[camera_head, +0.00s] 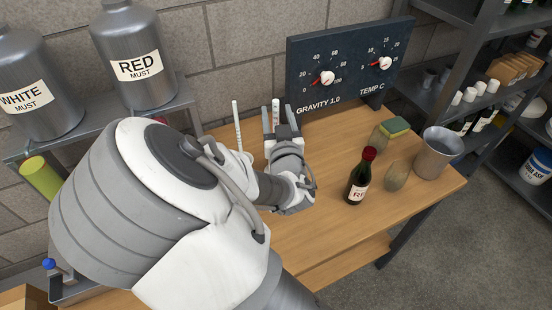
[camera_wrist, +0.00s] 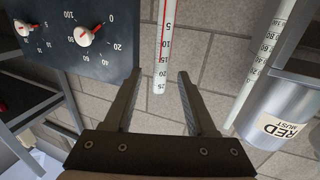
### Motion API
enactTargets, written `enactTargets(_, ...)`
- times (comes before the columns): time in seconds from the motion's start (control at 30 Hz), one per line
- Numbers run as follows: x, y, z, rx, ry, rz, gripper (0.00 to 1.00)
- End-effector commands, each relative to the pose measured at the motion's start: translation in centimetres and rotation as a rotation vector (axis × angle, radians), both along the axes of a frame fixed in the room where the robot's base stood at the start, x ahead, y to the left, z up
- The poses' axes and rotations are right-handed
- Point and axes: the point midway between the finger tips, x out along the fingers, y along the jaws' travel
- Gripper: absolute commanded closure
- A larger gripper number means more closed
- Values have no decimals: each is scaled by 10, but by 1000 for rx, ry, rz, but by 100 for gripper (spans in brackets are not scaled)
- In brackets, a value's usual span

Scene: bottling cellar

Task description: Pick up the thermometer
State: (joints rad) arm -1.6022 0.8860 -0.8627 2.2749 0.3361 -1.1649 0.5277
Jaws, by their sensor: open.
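The thermometer (camera_wrist: 166,40) is a white stick with a red line and black scale numbers. In the wrist view it reaches down from the top edge, and its lower end lies in the gap between my fingers, with space on both sides. In the head view its upper part (camera_head: 276,112) shows between my fingertips; my gripper hides the rest. My gripper (camera_head: 279,120) is open above the wooden table, its fingers pointing to the back wall; it also shows in the wrist view (camera_wrist: 159,76). I cannot tell if a finger touches the thermometer.
A second white scaled stick (camera_head: 238,127) stands left of my gripper. A dark dial panel (camera_head: 345,62) stands behind to the right. A red-capped bottle (camera_head: 357,178), a glass (camera_head: 396,176), a sponge (camera_head: 394,127) and a metal pail (camera_head: 437,154) occupy the table's right side.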

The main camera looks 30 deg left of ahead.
Motion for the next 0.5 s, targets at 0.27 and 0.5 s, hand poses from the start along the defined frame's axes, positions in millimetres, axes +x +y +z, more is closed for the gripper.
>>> enactTargets(0.27,20,13,0,-1,1,0,44)
enactTargets(0.5,20,13,0,0,1,0,51)
